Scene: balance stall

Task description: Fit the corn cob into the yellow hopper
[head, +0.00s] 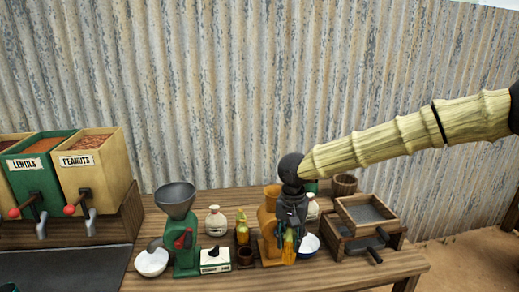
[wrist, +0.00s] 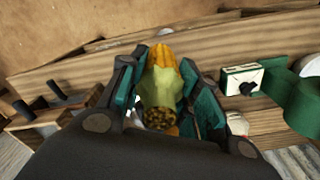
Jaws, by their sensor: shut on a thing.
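The yellow hopper (head: 268,222) stands on the wooden table in the head view, partly hidden behind my gripper. My gripper (head: 289,228) is shut on a corn cob (head: 289,247), which hangs below the fingers in front of the hopper's right side. In the wrist view the corn cob (wrist: 161,88) lies between the two fingers, with orange kernels at the far end and green husk around its middle. I cannot tell from these views whether the cob touches the hopper.
A green grinder (head: 184,230) with a grey funnel stands left of the hopper. Another cob (head: 242,228) stands near a small brown cup (head: 245,257).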

